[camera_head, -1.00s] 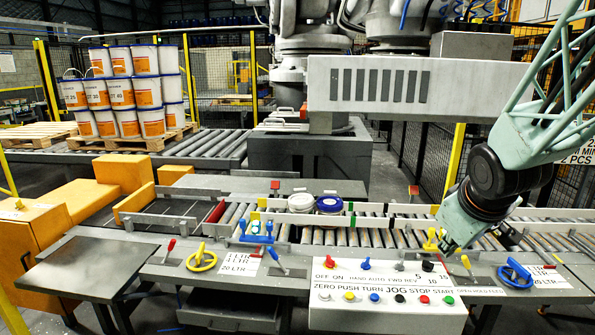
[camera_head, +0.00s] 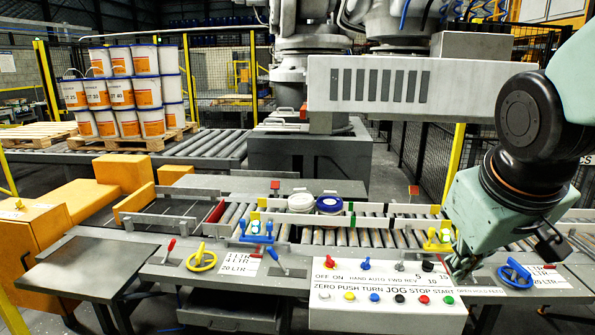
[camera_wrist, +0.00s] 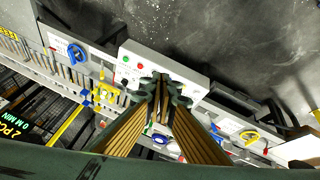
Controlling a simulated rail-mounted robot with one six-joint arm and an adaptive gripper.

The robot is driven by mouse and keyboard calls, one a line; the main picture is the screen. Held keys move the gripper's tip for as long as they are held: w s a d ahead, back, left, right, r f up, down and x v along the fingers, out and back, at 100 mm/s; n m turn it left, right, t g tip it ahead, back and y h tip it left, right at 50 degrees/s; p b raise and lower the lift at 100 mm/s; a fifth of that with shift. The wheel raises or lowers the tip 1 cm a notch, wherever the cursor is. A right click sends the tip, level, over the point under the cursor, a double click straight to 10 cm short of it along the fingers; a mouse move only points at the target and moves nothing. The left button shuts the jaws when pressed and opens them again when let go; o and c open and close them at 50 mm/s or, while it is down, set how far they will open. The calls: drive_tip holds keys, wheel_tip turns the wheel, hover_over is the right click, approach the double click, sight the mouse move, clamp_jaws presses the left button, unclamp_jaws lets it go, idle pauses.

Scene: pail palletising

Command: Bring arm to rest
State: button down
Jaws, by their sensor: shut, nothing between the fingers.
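My gripper (camera_head: 461,272) is at the right in the head view, just above the right end of the white control panel (camera_head: 388,303). Its fingers are dark and partly hard to make out there. In the wrist view my gripper (camera_wrist: 161,88) shows with its fingertips together and nothing between them. The control panel (camera_wrist: 136,53) also shows behind the fingertips in that view. I cannot tell whether the fingertips touch the panel.
A blue handwheel (camera_head: 515,275) stands close to the right of my gripper. A yellow handwheel (camera_head: 201,258) and several levers line the bench. Pails (camera_head: 122,90) are stacked on a pallet at the back left.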

drive_tip(key=s+a, duration=0.2)
drive_tip(key=s, duration=0.4)
drive_tip(key=s+a+r+m+g+y, duration=0.1)
drive_tip(key=s+a, duration=0.2)
drive_tip(key=s, duration=0.3)
drive_tip(key=s+a+r+m, duration=0.1)
drive_tip(key=s+a, duration=0.2)
drive_tip(key=s, duration=0.3)
drive_tip(key=shift+s+r+y, duration=0.25)
drive_tip(key=shift+s+y, duration=0.05)
drive_tip(key=shift+s, duration=0.1)
idle(0.8)
